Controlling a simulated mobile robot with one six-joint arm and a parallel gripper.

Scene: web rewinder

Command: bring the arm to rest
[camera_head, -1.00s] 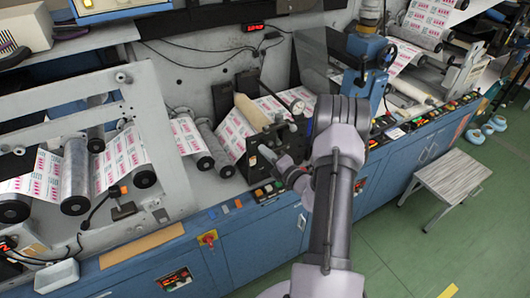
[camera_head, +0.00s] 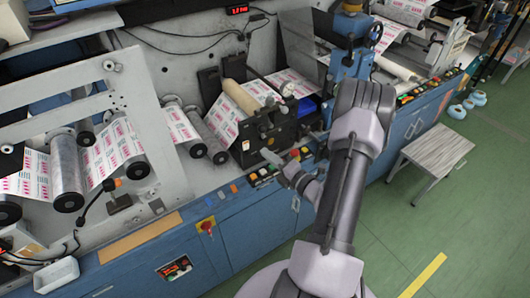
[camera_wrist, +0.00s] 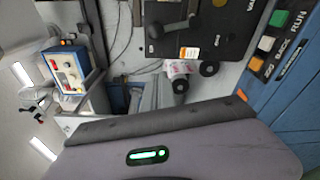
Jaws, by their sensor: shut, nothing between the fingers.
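My arm rises from the bottom of the head view and bends at a large grey elbow in front of the machine. My gripper (camera_head: 272,158) is at the end of the forearm, small in the head view, pointing left toward the black roll unit (camera_head: 262,132). It looks shut and empty. It is in front of the machine's button row (camera_head: 264,174); whether it touches anything is unclear. The wrist view shows part of my own wrist with a green light, and no fingertips.
The blue machine cabinet (camera_head: 250,230) runs along the front. Printed web (camera_head: 110,150) passes over rollers at left. A blue column (camera_head: 350,62) stands behind my elbow. A grey stool (camera_head: 434,158) stands on the green floor at right. Buttons (camera_wrist: 268,43) and a black plate (camera_wrist: 215,25) are close in the wrist view.

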